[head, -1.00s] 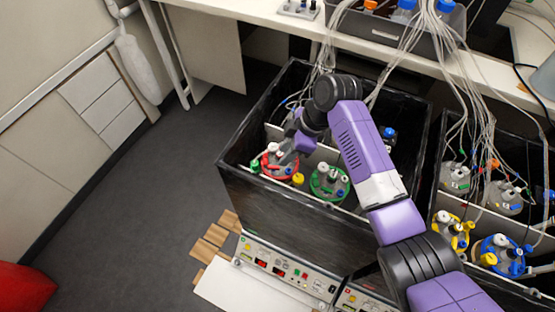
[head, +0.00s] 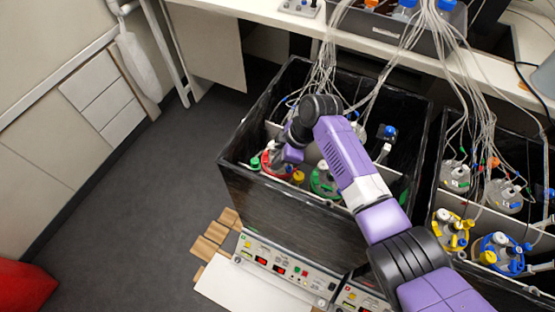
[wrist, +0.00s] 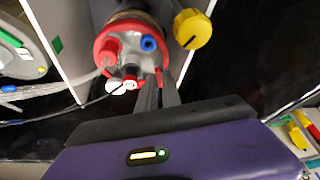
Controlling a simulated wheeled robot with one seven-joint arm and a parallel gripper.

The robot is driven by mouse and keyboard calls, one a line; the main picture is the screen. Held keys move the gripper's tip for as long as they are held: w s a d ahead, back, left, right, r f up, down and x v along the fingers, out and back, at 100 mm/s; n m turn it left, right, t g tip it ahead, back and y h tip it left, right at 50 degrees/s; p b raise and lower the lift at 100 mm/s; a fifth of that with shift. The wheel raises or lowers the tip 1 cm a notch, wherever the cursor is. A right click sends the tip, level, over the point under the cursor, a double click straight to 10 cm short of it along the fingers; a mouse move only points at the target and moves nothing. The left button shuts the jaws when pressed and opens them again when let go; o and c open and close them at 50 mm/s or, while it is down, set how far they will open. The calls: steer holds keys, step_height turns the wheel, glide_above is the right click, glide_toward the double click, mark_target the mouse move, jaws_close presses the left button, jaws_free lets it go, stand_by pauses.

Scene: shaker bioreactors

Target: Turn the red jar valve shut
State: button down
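The jar with a red ring (head: 267,164) stands at the left front of the left black tank. In the wrist view the red-ringed jar (wrist: 103,45) has a grey lid with a red port, a blue port and white caps. A yellow knob with a dark line across it (wrist: 192,29) sits beside the jar; it also shows in the head view (head: 298,178). My gripper (wrist: 158,85) points down at the jar's edge, its grey fingers close together by the red ring. I cannot tell whether they touch anything. My wrist hides part of the jar in the head view.
A green-ringed jar (head: 322,183) stands just right of the red one. Tubes (head: 328,70) hang into the tank behind my arm. The right tank holds yellow-ringed (head: 440,236) and blue-ringed (head: 487,262) jars. Open floor (head: 130,210) lies to the left.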

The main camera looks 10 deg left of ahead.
steer(key=shift+s+r+m+t+p, duration=0.25)
steer(key=shift+m+t+p, duration=0.15)
steer(key=shift+m+p, duration=0.7)
steer(key=shift+f+m+t+p, duration=0.25)
steer(key=shift+m+t+p, duration=0.4)
steer(key=shift+m, duration=0.55)
steer(key=c, duration=1.5)
jaws_free()
steer(key=shift+r, duration=0.1)
steer(key=shift+v, duration=3.8)
steer(key=shift+w+a, duration=0.1)
steer(key=shift+a, duration=0.05)
